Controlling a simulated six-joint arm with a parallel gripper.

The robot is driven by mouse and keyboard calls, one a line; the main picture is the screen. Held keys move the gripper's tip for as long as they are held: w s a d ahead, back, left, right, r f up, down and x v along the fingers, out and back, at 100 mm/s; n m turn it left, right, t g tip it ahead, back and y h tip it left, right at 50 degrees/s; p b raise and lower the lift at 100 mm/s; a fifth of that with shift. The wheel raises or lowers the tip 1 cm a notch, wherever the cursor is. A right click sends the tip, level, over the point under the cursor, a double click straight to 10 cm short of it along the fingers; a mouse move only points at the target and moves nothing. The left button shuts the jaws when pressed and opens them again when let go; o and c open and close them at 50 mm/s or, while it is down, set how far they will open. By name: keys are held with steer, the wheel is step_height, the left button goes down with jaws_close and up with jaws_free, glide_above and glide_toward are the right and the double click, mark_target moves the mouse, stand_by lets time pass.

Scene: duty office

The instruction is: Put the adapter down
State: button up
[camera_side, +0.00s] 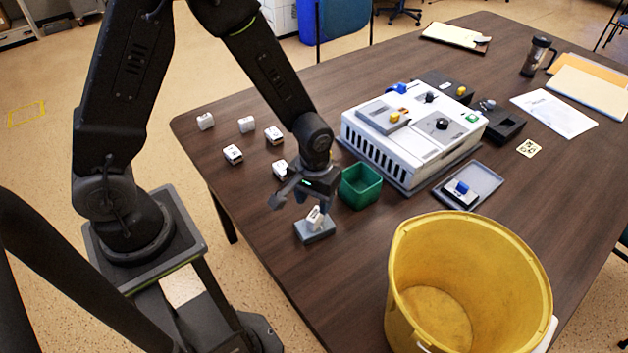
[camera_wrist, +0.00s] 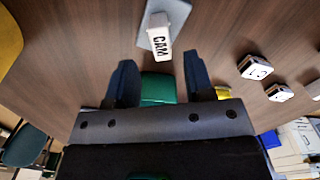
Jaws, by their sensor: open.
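A white adapter (camera_side: 314,217) sits tilted in a small grey holder (camera_side: 318,235) near the table's left front edge. My gripper (camera_side: 297,198) is just above the adapter in the side view. In the wrist view my gripper's two fingers (camera_wrist: 159,72) are wide apart with nothing held between them. The adapter lies beyond the fingertips and appears clear of them. Its lower end is hidden in the holder.
A green bin (camera_side: 361,186) stands close right of my gripper, beside a white device (camera_side: 415,135). Several white adapters (camera_side: 233,154) lie to the left. A grey tray (camera_side: 484,183) and a large yellow bucket (camera_side: 470,235) are to the right. Bare table lies around the holder.

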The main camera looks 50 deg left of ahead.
step_height(320, 180, up, 6)
step_height(320, 180, up, 12)
steer(key=m+t, duration=0.2)
steer(key=t, duration=0.1)
glide_above(314, 215)
steer(key=s+a, duration=0.2)
steer(key=s, duration=0.2)
steer(key=s+a+r+m+t, duration=0.2)
steer(key=s+r, duration=0.5)
steer(key=s, duration=0.1)
steer(key=shift+s+a+r+m+t, duration=0.15)
steer(key=shift+a+r+m+t, duration=0.05)
steer(key=shift+r+m+t, duration=0.1)
